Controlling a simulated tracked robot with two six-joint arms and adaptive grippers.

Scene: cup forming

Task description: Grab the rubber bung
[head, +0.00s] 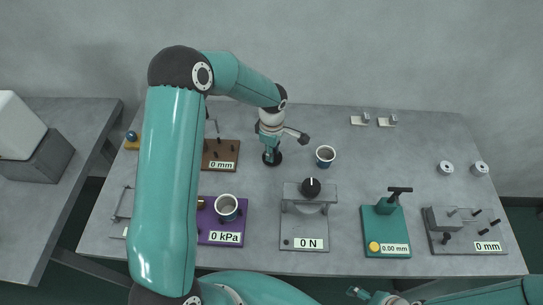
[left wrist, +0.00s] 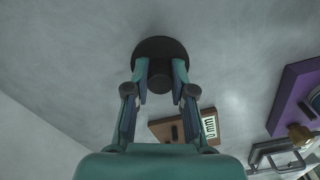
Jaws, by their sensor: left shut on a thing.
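The black rubber bung (left wrist: 160,50) has a wide round disc and a narrower dark stem. My left gripper (left wrist: 160,75) is shut on the stem, one finger on each side, with the disc beyond the fingertips. In the head view the left gripper (head: 272,148) points down near the back middle of the bench, and the bung (head: 272,159) shows dark beneath it. I cannot tell whether the bung touches the bench. My right gripper (head: 378,298) shows only in part at the bottom edge of the head view, and its jaw opening is unclear.
A dark blue cup (head: 325,155) stands right of the left gripper. A brown 0 mm board (head: 222,153) is to its left. In front are a purple 0 kPa board (head: 215,236) with a cup (head: 227,206), a 0 N press (head: 304,232) and a green gauge stand (head: 385,235).

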